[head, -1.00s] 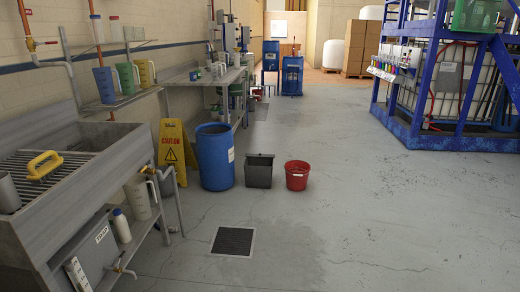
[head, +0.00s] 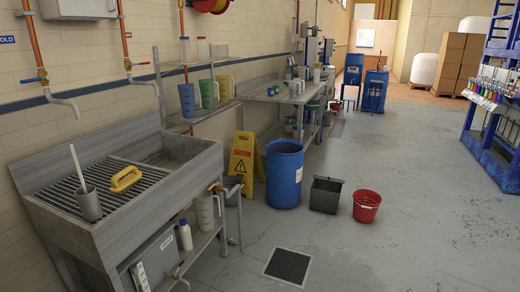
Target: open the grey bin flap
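A dark grey square bin (head: 326,195) stands on the floor between the blue drum (head: 284,175) and the red bucket (head: 366,206). Its top looks open, and I cannot make out a flap on it. A smaller grey container (head: 232,190) stands behind the sink's right end, partly hidden by the tap and the yellow caution sign (head: 243,160). A grey labelled box (head: 155,260) sits under the steel sink (head: 118,220); I cannot tell if it has a flap. Neither of my grippers shows in the head view.
A floor drain (head: 287,266) lies in front of the bin. The sink and a steel bench (head: 275,95) line the left wall. A blue rack (head: 490,150) stands at the right. The grey floor in the middle right is clear.

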